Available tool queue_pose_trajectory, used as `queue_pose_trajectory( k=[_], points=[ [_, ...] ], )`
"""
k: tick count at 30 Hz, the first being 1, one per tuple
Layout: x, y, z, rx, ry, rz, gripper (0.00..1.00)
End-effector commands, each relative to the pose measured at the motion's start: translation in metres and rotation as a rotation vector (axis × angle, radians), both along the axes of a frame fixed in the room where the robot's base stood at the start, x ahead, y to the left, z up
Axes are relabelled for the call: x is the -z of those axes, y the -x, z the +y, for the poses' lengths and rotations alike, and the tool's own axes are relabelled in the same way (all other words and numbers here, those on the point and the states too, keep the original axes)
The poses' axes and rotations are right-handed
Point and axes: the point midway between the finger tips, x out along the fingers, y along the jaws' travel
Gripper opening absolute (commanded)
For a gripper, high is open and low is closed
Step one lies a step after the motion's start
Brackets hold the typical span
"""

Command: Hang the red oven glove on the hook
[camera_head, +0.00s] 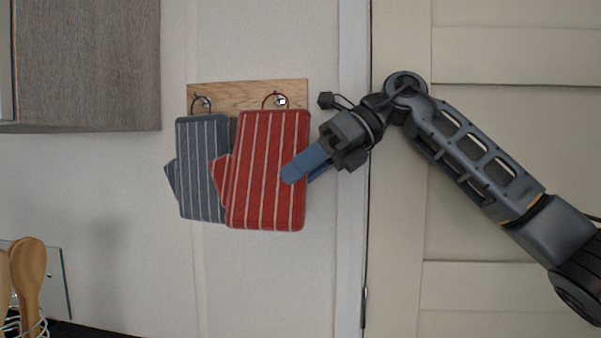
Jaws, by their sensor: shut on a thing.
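The red oven glove (265,175), striped with white, hangs upright in front of a wooden hook board (235,92) on the wall. Its red loop (267,96) is at the right hook (281,101). I cannot tell whether the loop is around the hook or only in front of it. My gripper (293,174), with blue fingers, comes in from the right and is shut on the right edge of the red glove. The far finger is partly hidden behind the glove.
A grey striped oven glove (202,165) hangs from the left hook (205,103), partly covered by the red one. A wooden cabinet (80,65) is at upper left, and wooden spoons (30,275) stand at lower left. A panelled door (490,60) is on the right. The wall below the gloves is clear.

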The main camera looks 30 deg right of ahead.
Motion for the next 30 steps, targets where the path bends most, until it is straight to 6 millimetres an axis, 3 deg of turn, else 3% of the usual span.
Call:
queue_pose_trajectory(
  k=[9, 10, 18, 30],
  points=[
    [0.0006, 0.0002, 0.0000, 0.000, 0.000, 0.001, 0.02],
    [0.0006, 0.0001, 0.0000, 0.000, 0.000, 0.001, 0.37],
    [0.0005, 0.0002, 0.0001, 0.000, 0.000, 0.001, 0.62],
    [0.0005, 0.0001, 0.0001, 0.000, 0.000, 0.001, 0.64]
  ],
)
